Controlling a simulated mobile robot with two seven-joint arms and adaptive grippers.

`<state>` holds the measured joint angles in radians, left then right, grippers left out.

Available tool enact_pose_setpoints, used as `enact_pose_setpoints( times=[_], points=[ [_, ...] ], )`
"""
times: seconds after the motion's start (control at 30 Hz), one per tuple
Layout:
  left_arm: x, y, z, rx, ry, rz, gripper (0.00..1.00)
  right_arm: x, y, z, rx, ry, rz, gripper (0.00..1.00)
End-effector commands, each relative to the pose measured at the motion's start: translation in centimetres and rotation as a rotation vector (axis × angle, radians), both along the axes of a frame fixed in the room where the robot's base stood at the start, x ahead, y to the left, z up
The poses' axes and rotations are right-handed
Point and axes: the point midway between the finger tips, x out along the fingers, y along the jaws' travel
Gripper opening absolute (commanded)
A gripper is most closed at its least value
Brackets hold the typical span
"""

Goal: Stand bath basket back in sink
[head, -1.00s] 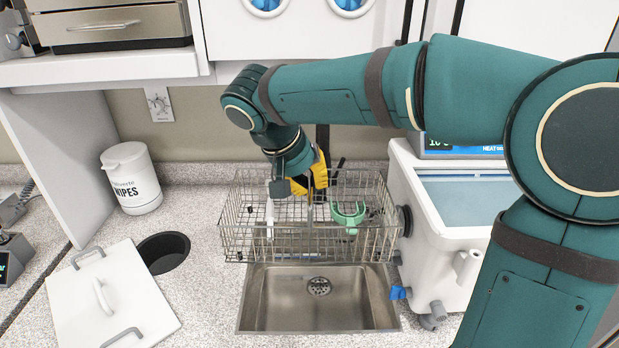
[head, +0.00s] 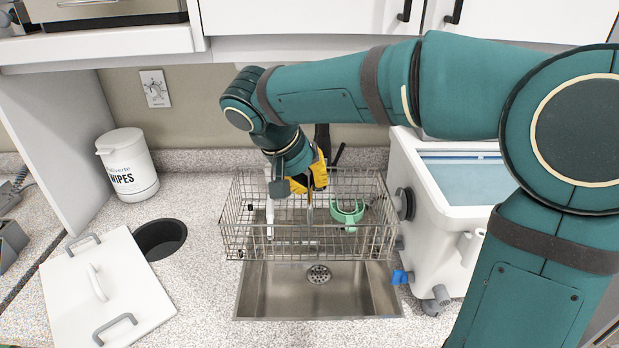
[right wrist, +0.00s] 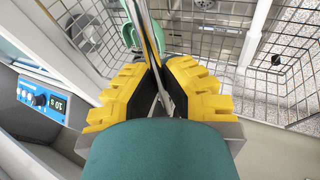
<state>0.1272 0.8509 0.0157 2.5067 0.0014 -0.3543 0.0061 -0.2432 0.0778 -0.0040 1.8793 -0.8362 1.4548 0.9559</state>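The wire bath basket (head: 370,242) is level above the back part of the steel sink (head: 275,285). The sink's drain and front part show in front of it. The basket holds a green U-shaped tray (head: 347,214), a white piece (head: 270,212) and a dark-tipped tool. My right gripper (head: 308,182), with yellow fingers, is shut on the basket's upright metal handle (head: 310,206). In the right wrist view the fingers (right wrist: 160,85) meet around the handle rod, with basket mesh beyond. I cannot tell the height of the basket's underside. My left gripper is not in view.
The white bath tank (head: 440,250) with liquid stands close to the basket's right side. A lid (head: 135,290), a round hole (head: 160,238) and a wipes tub (head: 128,165) are at left. White cabinets (head: 310,18) hang above. Bare counter lies left of the sink.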

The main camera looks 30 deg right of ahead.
Motion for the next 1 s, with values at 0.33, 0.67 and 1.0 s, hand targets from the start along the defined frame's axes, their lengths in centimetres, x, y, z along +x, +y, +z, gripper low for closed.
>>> enact_pose_setpoints(
  times=[0.33,0.67,1.0],
  points=[
    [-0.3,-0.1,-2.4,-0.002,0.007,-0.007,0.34,0.1,0.0,-3.0,-0.005,0.001,0.002,0.0],
    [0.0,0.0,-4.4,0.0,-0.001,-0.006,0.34,0.1,0.0,-5.6,-0.009,0.005,0.001,0.0],
    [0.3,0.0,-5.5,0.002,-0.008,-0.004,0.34,0.1,0.0,-7.0,-0.012,0.006,0.002,0.0]
  ],
)
